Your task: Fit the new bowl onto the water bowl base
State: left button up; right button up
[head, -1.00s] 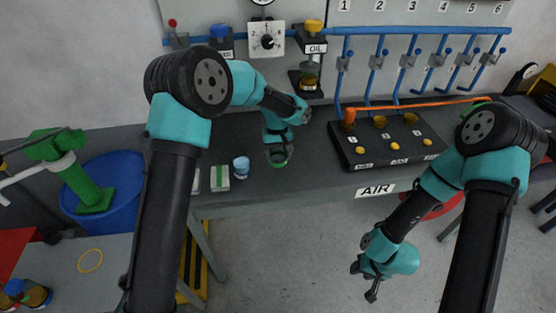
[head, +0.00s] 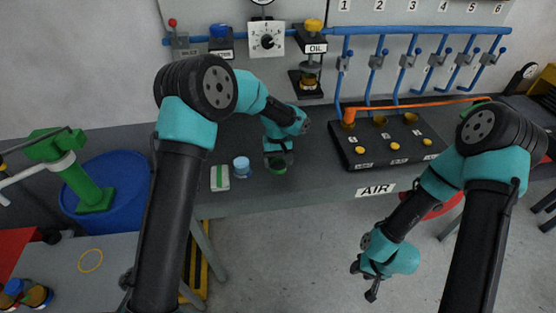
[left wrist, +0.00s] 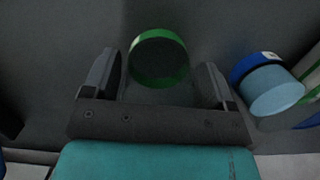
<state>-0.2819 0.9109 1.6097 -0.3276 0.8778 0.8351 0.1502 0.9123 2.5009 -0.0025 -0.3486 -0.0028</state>
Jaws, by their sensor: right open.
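A round, dark cup with a green rim (left wrist: 158,58), possibly the new bowl, stands on the dark bench; it also shows in the head view (head: 277,169). My left gripper (head: 278,157) is just above it. In the left wrist view my left gripper (left wrist: 160,80) is open, with its fingers apart on either side of the cup and not visibly touching it. The water unit (head: 221,40) with a blue top is on the wall panel; its lower part is hard to make out. My right gripper (head: 371,290) is open and empty, low over the floor.
A light blue cup with a blue rim (head: 241,167) and a green-and-white box (head: 220,178) stand left of the green-rimmed cup. The oil unit (head: 312,60) is on the wall. A black block with yellow buttons (head: 385,140) is at the right of the bench.

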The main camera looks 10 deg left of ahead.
pick_arm(q)
jog(key=shift+o, duration=0.9)
jog(key=shift+r, duration=0.1)
notch_tip(320, 180, up, 12)
jog(key=w, duration=0.1)
jog(key=shift+w+a, duration=0.25)
jog(key=shift+w, duration=0.1)
jog(key=shift+o, duration=0.3)
